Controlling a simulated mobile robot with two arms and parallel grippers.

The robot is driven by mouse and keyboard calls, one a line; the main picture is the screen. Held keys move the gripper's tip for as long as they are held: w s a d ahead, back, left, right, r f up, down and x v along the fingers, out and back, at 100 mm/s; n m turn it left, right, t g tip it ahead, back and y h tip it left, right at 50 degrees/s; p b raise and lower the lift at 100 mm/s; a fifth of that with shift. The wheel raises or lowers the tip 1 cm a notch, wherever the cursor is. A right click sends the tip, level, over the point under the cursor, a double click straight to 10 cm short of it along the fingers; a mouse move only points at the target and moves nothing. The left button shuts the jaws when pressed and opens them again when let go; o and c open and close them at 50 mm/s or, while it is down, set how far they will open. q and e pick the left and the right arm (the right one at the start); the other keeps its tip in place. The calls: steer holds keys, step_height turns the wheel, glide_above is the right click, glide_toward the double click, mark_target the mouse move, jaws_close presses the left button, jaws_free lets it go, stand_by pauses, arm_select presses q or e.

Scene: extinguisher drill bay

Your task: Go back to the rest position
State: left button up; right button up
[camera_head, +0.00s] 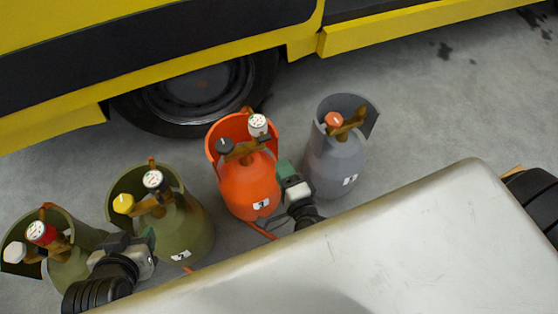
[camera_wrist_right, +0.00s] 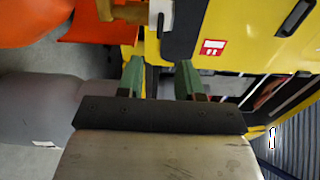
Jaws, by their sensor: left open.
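My left gripper (camera_head: 135,240) is at the lower left in the head view, in front of the olive cylinder with a yellow knob (camera_head: 182,228). It is open and I see nothing held in it. My right gripper (camera_head: 286,176) is between the orange cylinder (camera_head: 247,188) and the grey cylinder (camera_head: 330,165). In the right wrist view its two green fingers (camera_wrist_right: 158,80) stand apart with nothing between them. The orange cylinder (camera_wrist_right: 30,18) and the grey cylinder (camera_wrist_right: 40,112) show at the left there.
Another olive cylinder (camera_head: 75,268) with a red gauge stands at the far left. A yellow and black vehicle (camera_head: 180,60) with a dark wheel (camera_head: 195,90) is behind the cylinders. The grey floor (camera_head: 430,110) is clear to the right of the grey cylinder.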

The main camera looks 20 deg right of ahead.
stand_by(0.5)
